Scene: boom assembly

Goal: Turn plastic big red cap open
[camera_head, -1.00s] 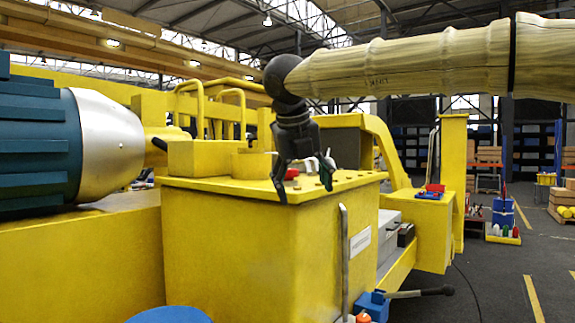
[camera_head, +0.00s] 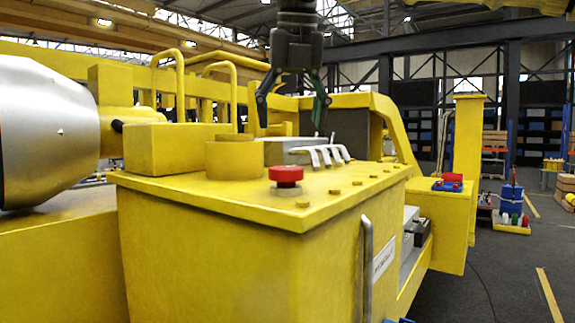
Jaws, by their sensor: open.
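The red cap (camera_head: 286,175) is a round, mushroom-shaped piece on the front part of the yellow box top (camera_head: 240,207). It stands upright, in full view, with nothing touching it. My gripper (camera_head: 289,113) hangs from the top of the view, pointing down, with its dark fingers spread. It is open and empty, above the cap in the picture and apart from it. How far behind or in front of the cap it is, I cannot tell exactly.
A yellow cylinder (camera_head: 235,158) and a yellow block (camera_head: 178,147) stand left of the cap. Several silver levers (camera_head: 325,155) stand behind it to the right. Small yellow bolts (camera_head: 303,203) line the box edge. Yellow handrails (camera_head: 167,80) rise at the back left.

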